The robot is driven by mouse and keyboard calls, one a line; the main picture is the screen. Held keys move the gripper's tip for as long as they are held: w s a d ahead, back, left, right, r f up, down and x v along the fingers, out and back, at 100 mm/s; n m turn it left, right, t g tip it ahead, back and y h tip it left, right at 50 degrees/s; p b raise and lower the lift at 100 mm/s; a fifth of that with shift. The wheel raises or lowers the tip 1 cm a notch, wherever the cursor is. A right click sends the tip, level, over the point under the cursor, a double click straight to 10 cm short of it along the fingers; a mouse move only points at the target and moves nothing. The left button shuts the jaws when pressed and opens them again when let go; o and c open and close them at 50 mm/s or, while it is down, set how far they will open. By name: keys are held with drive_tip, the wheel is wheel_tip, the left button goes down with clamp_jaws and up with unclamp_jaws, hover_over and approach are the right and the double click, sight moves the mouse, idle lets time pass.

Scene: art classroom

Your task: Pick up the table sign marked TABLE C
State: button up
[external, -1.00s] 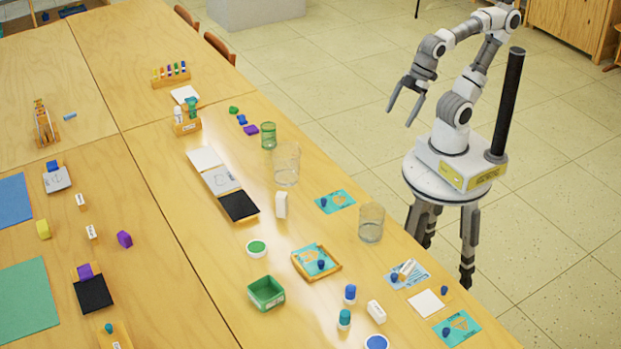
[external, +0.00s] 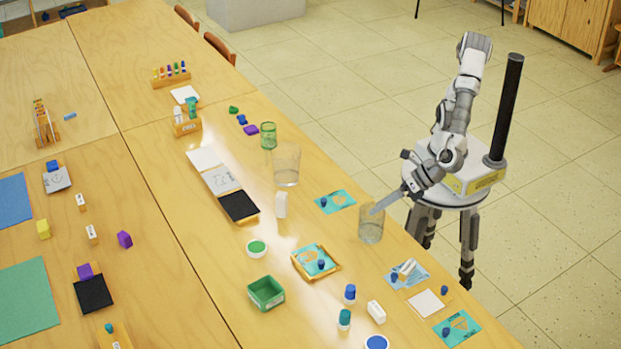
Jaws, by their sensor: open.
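No lettering is readable, so I cannot tell which piece is the sign marked TABLE C. Two small upright white blocks with dark marks, one (external: 81,202) farther back and one (external: 91,234) nearer, stand on the left table. A plain upright white block (external: 281,205) stands mid-table on the near table. Another white block (external: 376,312) stands toward the front, and a white piece (external: 407,269) lies on a blue card. My gripper (external: 376,208) is open and empty, reaching over the table's right edge. Its fingers overlap a clear glass (external: 370,228) in the picture; contact cannot be told.
Another clear glass (external: 286,165) and a green glass (external: 268,136) stand farther back. A green box (external: 266,293), a wooden tray (external: 331,271) and blue-capped bottles (external: 350,293) crowd the front. The table strip left of the black square (external: 239,206) is clear.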

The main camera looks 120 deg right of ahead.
drive_tip(key=a+f+n+t+y, duration=0.15)
drive_tip(key=a+f+n, duration=0.3)
drive_tip(key=a, duration=0.55)
drive_tip(key=n+t+y, duration=0.3)
drive_tip(key=n, duration=0.5)
approach(380, 308)
drive_tip(key=shift+m+h, duration=0.25)
drive_tip(key=b+x, duration=0.1)
drive_tip(key=x, duration=0.1)
drive_tip(key=b+x, duration=0.2)
drive_tip(key=x, duration=0.1)
drive_tip(key=shift+a+r+b, duration=0.2)
drive_tip(key=shift+r+b, duration=0.05)
drive_tip(key=shift+b, duration=0.05)
drive_tip(key=x, duration=0.2)
drive_tip(key=b+x, duration=0.1)
drive_tip(key=x, duration=0.1)
drive_tip(key=shift+d+f, duration=0.15)
drive_tip(key=shift+f, duration=0.3)
drive_tip(key=shift+w+f, duration=0.1)
drive_tip(key=shift+w, duration=0.35)
drive_tip(key=c, duration=1.2)
drive_tip(key=shift+c, duration=0.2)
